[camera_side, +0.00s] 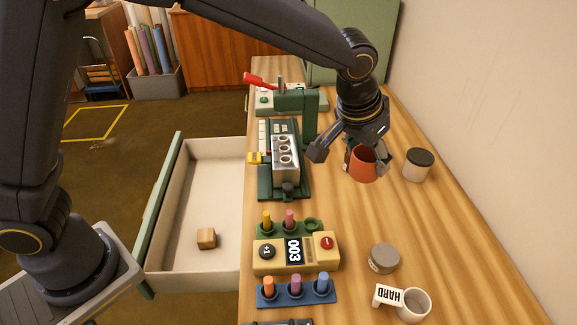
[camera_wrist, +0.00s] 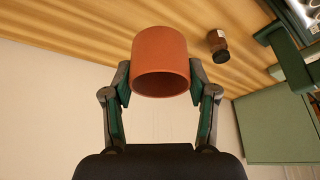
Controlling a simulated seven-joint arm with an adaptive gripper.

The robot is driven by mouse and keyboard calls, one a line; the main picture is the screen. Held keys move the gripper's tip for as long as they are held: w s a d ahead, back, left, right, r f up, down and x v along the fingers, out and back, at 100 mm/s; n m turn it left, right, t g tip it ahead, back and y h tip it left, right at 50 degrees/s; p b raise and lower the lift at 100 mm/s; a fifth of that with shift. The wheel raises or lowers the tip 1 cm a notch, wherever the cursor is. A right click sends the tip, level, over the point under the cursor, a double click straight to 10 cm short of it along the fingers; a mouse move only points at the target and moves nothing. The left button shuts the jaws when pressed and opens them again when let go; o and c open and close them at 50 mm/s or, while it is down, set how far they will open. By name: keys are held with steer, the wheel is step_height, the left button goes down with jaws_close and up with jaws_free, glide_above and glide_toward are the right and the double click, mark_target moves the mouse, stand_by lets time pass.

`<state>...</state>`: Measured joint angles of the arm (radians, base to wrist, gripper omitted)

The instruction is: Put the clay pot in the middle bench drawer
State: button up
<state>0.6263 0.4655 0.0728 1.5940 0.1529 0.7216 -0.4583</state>
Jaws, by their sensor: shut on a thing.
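The clay pot (camera_side: 363,165) is an orange-red cylinder. My gripper (camera_side: 352,160) is shut on it, above the right part of the bench in the side view. In the wrist view the pot (camera_wrist: 160,62) sits between the two fingers of my gripper (camera_wrist: 160,85), one on each side, with its open end facing the camera. A bench drawer (camera_side: 190,258) is pulled out at the left of the bench, with a small wooden block (camera_side: 206,238) inside. I cannot tell from the frames whether it is the middle drawer.
A vise-like machine (camera_side: 285,160) stands left of my gripper. A yellow counter box (camera_side: 297,253) and a blue peg rack (camera_side: 296,292) are at the front. A dark-lidded jar (camera_side: 418,165), a grey lidded tin (camera_side: 384,258) and a white mug (camera_side: 413,304) stand on the right. The drawer has much free floor.

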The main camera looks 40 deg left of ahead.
steer(key=a+n+y, duration=0.2)
steer(key=a+n, duration=0.2)
steer(key=a, duration=2)
steer(key=s+a+n+y, duration=0.1)
steer(key=s+a+n, duration=0.2)
steer(key=s+a, duration=0.6)
steer(key=s+a+n+y, duration=0.1)
steer(key=s+a+n, duration=0.2)
steer(key=s+a, duration=0.65)
step_height(320, 180, down, 22)
steer(key=w+a+f, duration=0.1)
steer(key=w+a, duration=0.1)
steer(key=w, duration=0.1)
steer(key=shift+g, duration=0.4)
steer(key=w+a+f, duration=0.2)
steer(key=w+f, duration=0.1)
steer(key=w, duration=0.1)
steer(key=w+a+f, duration=0.1)
steer(key=w+f, duration=0.2)
steer(key=w, duration=0.1)
steer(key=w+a+f, duration=0.2)
steer(key=w+f, duration=0.1)
steer(key=w, duration=0.1)
steer(key=shift+a+f, duration=0.15)
steer(key=shift+a, duration=0.2)
steer(key=shift+w+a+f, duration=0.1)
steer(key=shift+w+f, duration=0.1)
steer(key=shift+f, duration=1.6)
steer(key=shift+f, duration=0.15)
